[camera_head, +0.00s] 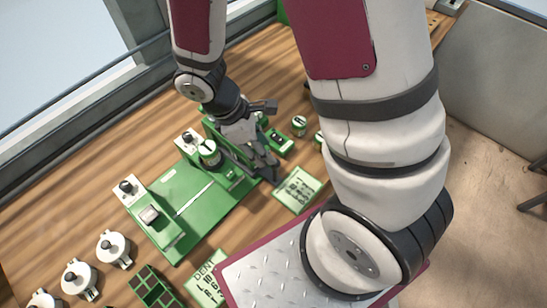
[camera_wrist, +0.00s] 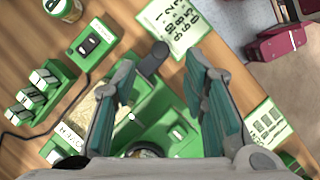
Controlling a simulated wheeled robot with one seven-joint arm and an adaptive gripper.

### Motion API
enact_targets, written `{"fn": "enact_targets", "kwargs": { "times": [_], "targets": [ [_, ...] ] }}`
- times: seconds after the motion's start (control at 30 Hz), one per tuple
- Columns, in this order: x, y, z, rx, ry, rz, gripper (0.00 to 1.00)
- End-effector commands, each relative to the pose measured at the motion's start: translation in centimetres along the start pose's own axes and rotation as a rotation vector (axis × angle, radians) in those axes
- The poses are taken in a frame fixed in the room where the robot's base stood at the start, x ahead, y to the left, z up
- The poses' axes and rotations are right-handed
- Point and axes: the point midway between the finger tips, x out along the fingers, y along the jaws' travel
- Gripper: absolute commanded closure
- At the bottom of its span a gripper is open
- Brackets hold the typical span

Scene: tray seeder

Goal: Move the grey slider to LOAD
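The green seeder (camera_head: 185,205) stands on the wooden table, with a flat bed and raised green blocks at its ends. A grey block (camera_head: 150,215) sits on its near-left part; I cannot tell if this is the grey slider, and I read no LOAD mark. My gripper (camera_head: 262,168) is low over the seeder's far-right end. In the wrist view my gripper (camera_wrist: 165,95) is open, its two teal fingers wide apart with nothing held. Green parts of the seeder (camera_wrist: 155,105), a dark round-ended lever (camera_wrist: 152,60) and a small pale knob (camera_wrist: 131,117) show between and beyond the fingers.
A printed green-edged card (camera_head: 298,188) lies right of the seeder; another (camera_head: 207,282) lies in front. White round pots (camera_head: 113,248) stand at the lower left beside a green divided box (camera_head: 153,287). A green switch box (camera_wrist: 93,43) and a switch row (camera_wrist: 40,95) stand nearby.

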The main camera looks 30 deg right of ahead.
Motion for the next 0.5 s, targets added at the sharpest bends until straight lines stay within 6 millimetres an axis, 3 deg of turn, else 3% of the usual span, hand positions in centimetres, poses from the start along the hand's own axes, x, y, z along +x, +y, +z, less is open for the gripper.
{"fn": "enact_targets", "kwargs": {
  "times": [0.23, 0.5],
  "targets": [
    [4.2, -0.2, 0.2, -0.003, -0.004, -0.003, 0.60],
    [6.3, -0.1, 0.1, -0.001, -0.001, 0.000, 0.60]
  ]
}}
